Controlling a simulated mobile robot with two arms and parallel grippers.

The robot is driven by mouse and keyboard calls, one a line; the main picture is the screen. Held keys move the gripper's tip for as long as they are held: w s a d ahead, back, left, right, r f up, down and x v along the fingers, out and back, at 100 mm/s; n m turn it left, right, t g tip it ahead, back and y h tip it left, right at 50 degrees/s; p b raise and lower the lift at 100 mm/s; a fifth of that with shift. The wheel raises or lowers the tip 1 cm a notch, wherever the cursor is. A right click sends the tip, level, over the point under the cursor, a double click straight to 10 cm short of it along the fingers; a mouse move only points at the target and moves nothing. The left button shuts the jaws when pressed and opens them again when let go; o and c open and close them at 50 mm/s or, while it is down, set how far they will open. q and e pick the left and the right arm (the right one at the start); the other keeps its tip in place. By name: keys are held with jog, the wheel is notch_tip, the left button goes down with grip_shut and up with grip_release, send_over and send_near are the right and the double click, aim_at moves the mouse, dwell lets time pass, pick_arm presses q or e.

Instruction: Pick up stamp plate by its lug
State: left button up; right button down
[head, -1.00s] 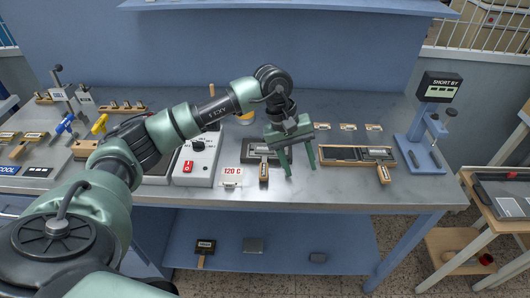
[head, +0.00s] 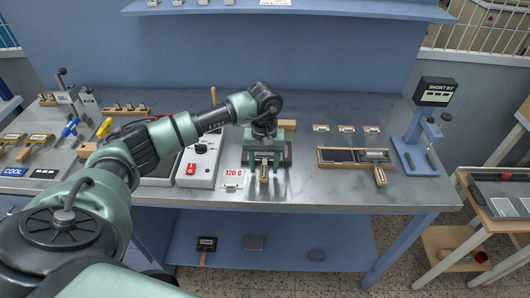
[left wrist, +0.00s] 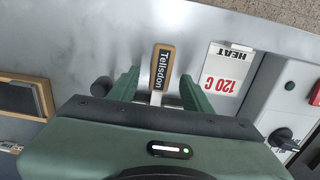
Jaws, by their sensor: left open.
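The stamp plate's wooden-edged lug (head: 264,174) points toward the table's front edge; its dark label reads "Tellsdon" in the left wrist view (left wrist: 163,70). The plate body is mostly hidden under my left gripper (head: 265,168) in the head view, and behind the gripper housing in the wrist view. The gripper is open and points down. In the wrist view its green fingers (left wrist: 158,90) stand on either side of the lug's narrow neck, with gaps on both sides. My right gripper is not in view.
A white heater box (head: 200,160) with a red switch and a "120 C" card (head: 232,179) are close on the left. A wooden tray (head: 322,163) with a dark plate lies to the right, and a blue press (head: 420,157) stands beyond it. Bare tabletop lies between plate and tray.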

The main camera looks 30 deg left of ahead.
pick_arm(q)
grip_shut()
dwell(1.4)
